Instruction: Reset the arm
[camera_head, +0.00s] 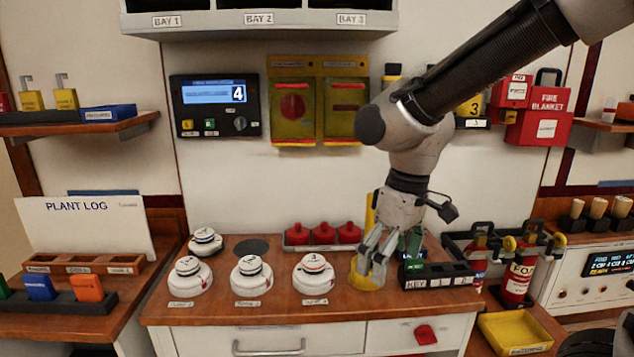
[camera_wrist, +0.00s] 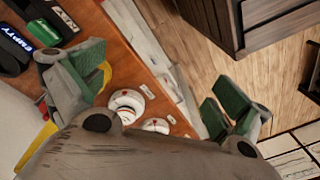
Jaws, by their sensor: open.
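My arm reaches in from the upper right in the head view, and my gripper (camera_head: 388,252) hangs low over the right part of the wooden counter (camera_head: 240,312). It is beside a yellow round object (camera_head: 366,278), which it partly hides; I cannot tell whether they touch. In the wrist view my gripper (camera_wrist: 155,95) has its green-padded fingers wide apart, with nothing held between them. Below the fingers the wrist view shows white round detectors (camera_wrist: 126,104) on the counter, the counter's edge and the wooden floor (camera_wrist: 205,60).
Several white detectors (camera_head: 313,275) stand on the counter left of my gripper. Red-capped items (camera_head: 324,234) stand behind. A black key rack (camera_head: 437,277) and extinguishers (camera_head: 517,275) are close on the right. An upper bay shelf (camera_head: 260,22) overhangs the back. A yellow tray (camera_head: 515,332) sits lower right.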

